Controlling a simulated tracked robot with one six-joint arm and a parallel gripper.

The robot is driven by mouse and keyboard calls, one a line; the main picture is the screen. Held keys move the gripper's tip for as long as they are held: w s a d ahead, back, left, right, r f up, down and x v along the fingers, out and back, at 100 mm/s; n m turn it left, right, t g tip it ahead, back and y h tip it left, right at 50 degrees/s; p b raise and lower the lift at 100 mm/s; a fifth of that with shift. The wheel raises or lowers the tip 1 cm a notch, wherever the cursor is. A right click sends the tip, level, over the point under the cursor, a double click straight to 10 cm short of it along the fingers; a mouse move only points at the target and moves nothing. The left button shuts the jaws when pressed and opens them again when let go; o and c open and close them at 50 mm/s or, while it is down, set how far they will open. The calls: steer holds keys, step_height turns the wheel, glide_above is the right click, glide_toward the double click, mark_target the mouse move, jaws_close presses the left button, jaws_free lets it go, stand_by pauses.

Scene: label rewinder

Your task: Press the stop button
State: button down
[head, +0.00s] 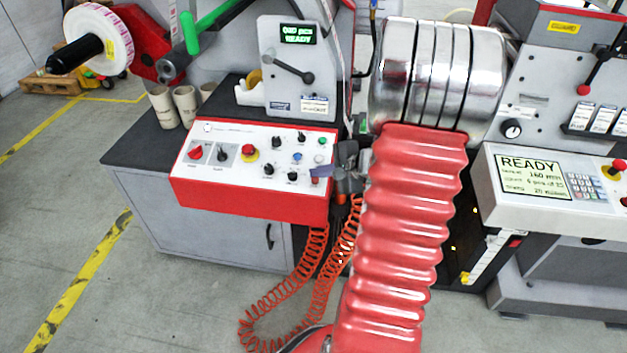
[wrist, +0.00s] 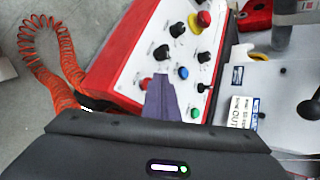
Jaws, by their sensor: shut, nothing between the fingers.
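The control panel (head: 225,135) is a red-sided box with a white sloped face. A small red push button (wrist: 146,83), which fits a stop button, sits near the front-right corner of the panel, and its label is unreadable. My gripper (head: 322,171) is over the panel's right end, shut and empty. In the wrist view its purple-grey fingertips (wrist: 161,82) appear just right of the red button; contact cannot be told.
Orange coiled cables (head: 290,290) hang below the panel. Paper cores (head: 162,106) and a tape dispenser (head: 250,90) stand behind it.

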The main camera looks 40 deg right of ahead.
steer(key=r, duration=0.3)
steer(key=a+r, duration=0.1)
steer(key=shift+s+r, duration=0.4)
steer(key=shift+a, duration=0.1)
stand_by(1.0)
steer(key=s+a+n+g+y, duration=0.1)
steer(key=s+a+n+g, duration=0.25)
steer(key=a, duration=0.45)
steer(key=s+a+n+g+y, duration=0.1)
steer(key=s+a+n+g, duration=0.2)
steer(key=s+a+n, duration=0.3)
steer(key=s+a+r+n+t+h, duration=0.1)
steer(key=s+a+r+n, duration=0.1)
steer(key=a+r+n, duration=0.4)
steer(key=s+a+r+n+h, duration=0.2)
steer(key=a+r+n, duration=0.4)
steer(key=a, duration=0.6)
steer(key=shift+s+r+t, duration=0.2)
steer(key=shift+s+t, duration=0.15)
steer(key=shift+s, duration=0.25)
